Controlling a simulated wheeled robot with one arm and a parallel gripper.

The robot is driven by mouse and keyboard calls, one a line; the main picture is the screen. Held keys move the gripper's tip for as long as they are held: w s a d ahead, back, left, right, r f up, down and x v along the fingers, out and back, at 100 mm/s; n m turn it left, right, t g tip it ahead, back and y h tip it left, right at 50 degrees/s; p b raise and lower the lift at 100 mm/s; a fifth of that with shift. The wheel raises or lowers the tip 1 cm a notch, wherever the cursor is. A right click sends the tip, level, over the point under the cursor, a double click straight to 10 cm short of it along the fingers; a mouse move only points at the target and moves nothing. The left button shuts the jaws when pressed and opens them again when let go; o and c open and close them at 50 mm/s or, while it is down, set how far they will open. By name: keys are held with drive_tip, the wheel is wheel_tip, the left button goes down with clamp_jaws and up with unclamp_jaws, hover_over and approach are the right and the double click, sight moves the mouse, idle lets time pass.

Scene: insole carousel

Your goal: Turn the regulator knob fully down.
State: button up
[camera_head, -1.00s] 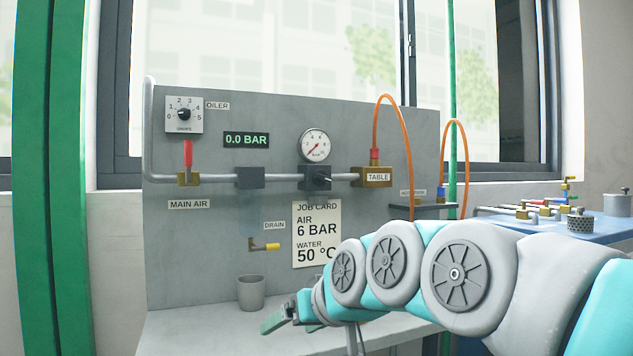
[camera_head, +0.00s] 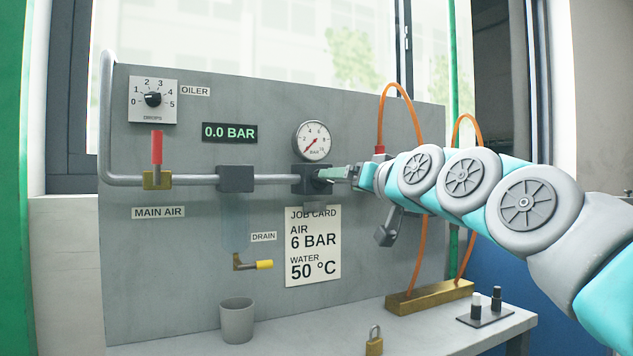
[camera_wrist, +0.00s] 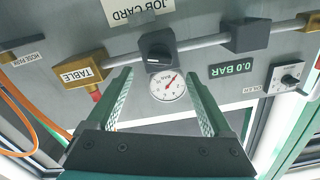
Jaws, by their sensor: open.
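The regulator is a dark block (camera_head: 308,180) on the grey pipe, just below the round pressure gauge (camera_head: 313,141). Its black knob (camera_wrist: 158,55) has a pale pointer line and shows in the wrist view; my gripper partly hides it in the head view. My gripper (camera_head: 328,174) is right of the regulator in the head view, pointing at it. In the wrist view my gripper (camera_wrist: 158,76) is open, with its green fingers apart, empty, and the knob beyond the gap between the fingertips. The gauge needle points lower left, and the display (camera_head: 229,132) reads 0.0 BAR.
A red main air lever (camera_head: 157,147) stands upright at left. The oiler dial (camera_head: 153,99) is above it. A yellow-handled drain valve (camera_head: 264,265) sits below the pipe. An orange hose (camera_head: 410,110) arches near my arm. A cup (camera_head: 236,320) and padlock (camera_head: 374,341) stand on the bench.

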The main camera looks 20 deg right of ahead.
drive_tip(key=w+p, duration=0.1)
drive_tip(key=w, duration=0.7)
drive_tip(key=shift+s+a, duration=0.1)
drive_tip(key=shift+r, duration=0.1)
clamp_jaws()
idle(0.5)
